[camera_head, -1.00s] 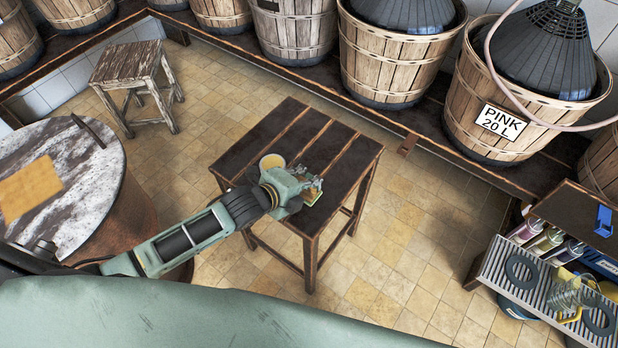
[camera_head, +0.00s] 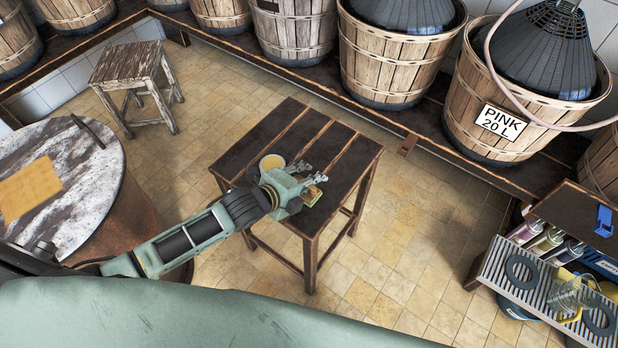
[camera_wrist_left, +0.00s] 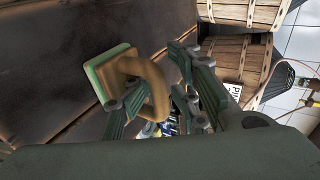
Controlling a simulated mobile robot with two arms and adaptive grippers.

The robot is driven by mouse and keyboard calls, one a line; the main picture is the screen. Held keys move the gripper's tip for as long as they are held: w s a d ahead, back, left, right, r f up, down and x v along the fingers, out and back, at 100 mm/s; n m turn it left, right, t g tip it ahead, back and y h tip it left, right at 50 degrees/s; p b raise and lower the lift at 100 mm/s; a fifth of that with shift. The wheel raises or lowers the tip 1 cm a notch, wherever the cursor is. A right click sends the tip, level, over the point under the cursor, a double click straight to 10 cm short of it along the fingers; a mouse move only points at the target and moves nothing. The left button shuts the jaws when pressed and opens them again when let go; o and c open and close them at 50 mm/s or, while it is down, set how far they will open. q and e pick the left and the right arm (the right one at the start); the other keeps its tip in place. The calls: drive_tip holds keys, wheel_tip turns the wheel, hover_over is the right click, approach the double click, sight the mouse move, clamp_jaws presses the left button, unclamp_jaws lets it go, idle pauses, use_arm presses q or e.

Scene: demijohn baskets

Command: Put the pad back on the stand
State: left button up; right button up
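The pad (camera_head: 313,196) is small, with a green edge and a tan top, and is at the right part of the dark slatted wooden stand (camera_head: 288,130). In the left wrist view the pad (camera_wrist_left: 108,72) shows a curved brown handle. My left gripper (camera_head: 314,177) is over the stand beside the pad. In the left wrist view my left gripper's fingers (camera_wrist_left: 155,80) are spread, with the handle between them. Whether a finger touches the handle, I cannot tell. The pad's underside is hidden. My right gripper is not in view.
Demijohn baskets (camera_head: 398,62) line the back shelf. A rack (camera_head: 530,285) stands at right. Tiled floor lies between.

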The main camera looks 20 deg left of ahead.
use_arm(q)
drive_tip(key=shift+s+a+r, duration=0.1)
drive_tip(key=shift+s+r, duration=0.05)
drive_tip(key=shift+s, duration=0.05)
drive_tip(key=v, duration=1.1)
drive_tip(key=shift+s+r+p, duration=0.15)
drive_tip(key=shift+r+p, duration=0.1)
drive_tip(key=shift+p, duration=0.15)
drive_tip(key=shift+a, duration=0.1)
